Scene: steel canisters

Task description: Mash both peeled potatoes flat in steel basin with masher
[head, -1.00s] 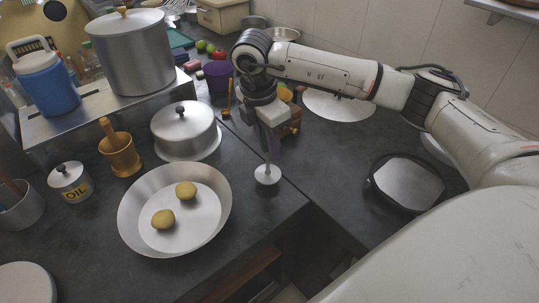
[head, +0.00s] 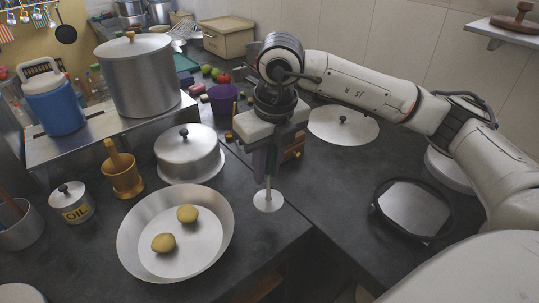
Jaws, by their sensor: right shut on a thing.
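The steel basin (head: 133,218) is a wide, shallow bowl on the dark counter, front left of centre. Two whole yellowish potatoes lie apart on its flat floor: one potato (head: 187,214) farther back and one potato (head: 163,243) nearer the front. My right gripper (head: 268,150) points down and is shut on the masher (head: 268,199), a thin upright shaft with a round pale disc at its foot. The masher is to the right of the basin, outside its rim, near the counter's edge. Whether its disc touches the counter I cannot tell. My left gripper is not in view.
A lidded steel pot (head: 188,152) stands just behind the basin. A brass mortar (head: 122,174) and an oil canister (head: 72,203) stand to its left. A black-rimmed pan (head: 412,208) lies at right. A counter gap opens at the front centre.

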